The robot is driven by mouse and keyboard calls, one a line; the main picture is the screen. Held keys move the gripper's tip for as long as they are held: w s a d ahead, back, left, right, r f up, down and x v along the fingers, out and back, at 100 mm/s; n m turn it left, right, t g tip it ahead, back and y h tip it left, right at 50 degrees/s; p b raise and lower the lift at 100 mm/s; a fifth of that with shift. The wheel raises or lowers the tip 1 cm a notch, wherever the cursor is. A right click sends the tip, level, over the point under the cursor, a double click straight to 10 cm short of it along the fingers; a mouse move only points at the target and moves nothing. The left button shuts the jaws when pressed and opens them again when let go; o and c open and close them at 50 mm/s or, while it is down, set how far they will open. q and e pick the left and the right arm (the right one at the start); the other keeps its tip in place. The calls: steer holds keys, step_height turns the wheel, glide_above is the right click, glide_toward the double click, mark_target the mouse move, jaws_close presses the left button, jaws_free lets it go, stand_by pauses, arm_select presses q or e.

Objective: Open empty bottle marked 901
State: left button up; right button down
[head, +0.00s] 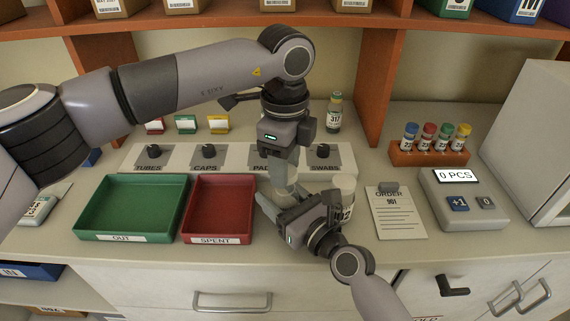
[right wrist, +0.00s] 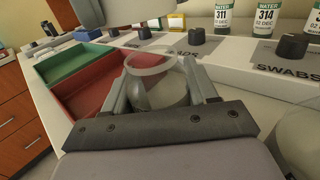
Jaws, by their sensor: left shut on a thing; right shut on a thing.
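A pale translucent bottle (right wrist: 158,92) stands between the fingers of my right gripper (right wrist: 160,90) in the right wrist view, with a round rim at its top. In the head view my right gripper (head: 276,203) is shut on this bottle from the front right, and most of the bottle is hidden. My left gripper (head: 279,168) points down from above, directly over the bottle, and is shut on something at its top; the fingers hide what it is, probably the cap. No number on the held bottle can be read.
A second pale bottle (head: 346,188), its label ending in 02, stands close behind my right gripper. The green OUT tray (head: 120,237) and red SPENT tray (head: 217,240) lie left. An order sheet (head: 397,213) reading 901 and a counter (head: 466,209) showing 0 PCS lie right.

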steer(key=shift+f, duration=0.1)
arm_select(q)
steer(key=shift+r, duration=2)
arm_select(e)
steer(key=shift+c, duration=1.2)
jaws_free()
arm_select(q)
steer(key=shift+f, duration=0.25)
arm_select(e)
steer(key=v, duration=1.2)
